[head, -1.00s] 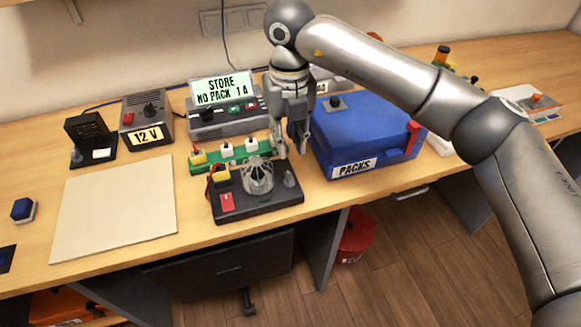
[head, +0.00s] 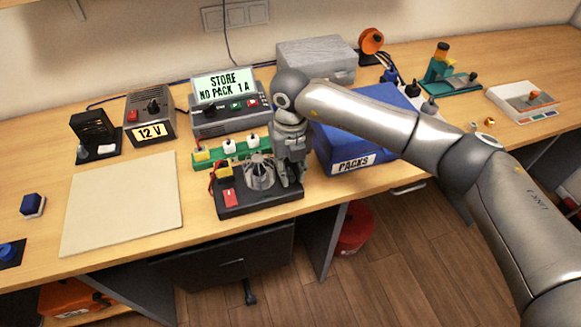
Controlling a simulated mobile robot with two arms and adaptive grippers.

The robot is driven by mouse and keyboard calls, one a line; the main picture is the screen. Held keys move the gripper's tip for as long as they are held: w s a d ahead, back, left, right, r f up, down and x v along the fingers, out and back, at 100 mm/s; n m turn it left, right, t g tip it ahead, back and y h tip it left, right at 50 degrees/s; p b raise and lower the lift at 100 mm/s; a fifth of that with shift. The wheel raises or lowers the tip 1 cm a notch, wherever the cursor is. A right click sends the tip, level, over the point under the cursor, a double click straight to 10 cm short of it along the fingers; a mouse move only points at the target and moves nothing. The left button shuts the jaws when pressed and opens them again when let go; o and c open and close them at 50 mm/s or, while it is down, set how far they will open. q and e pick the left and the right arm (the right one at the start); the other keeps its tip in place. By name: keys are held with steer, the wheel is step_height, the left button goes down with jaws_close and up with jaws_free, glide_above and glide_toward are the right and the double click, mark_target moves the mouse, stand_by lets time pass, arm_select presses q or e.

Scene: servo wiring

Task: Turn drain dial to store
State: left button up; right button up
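A black drain unit (head: 232,201) stands near the front edge of the table, with a red switch, a yellow plug and a grey wire cage on it. Its dial at the right end is hidden behind my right gripper, so its setting does not show. My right gripper (head: 291,183) points down over that end of the unit, at the dial's place. Its fingers are seen edge-on, and I cannot tell whether they are open or shut on the dial. The charger (head: 228,122) behind has a lit display reading "STORE NO PACK 1 A". My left gripper is not in view.
A green strip (head: 213,158) with plugs lies just behind the unit. The blue PACKS box (head: 345,158) stands close on the right, partly behind my arm. A 12 V supply (head: 150,112) is at the back left. A bare beige mat (head: 125,205) lies left.

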steer(key=shift+c, duration=0.3)
jaws_close()
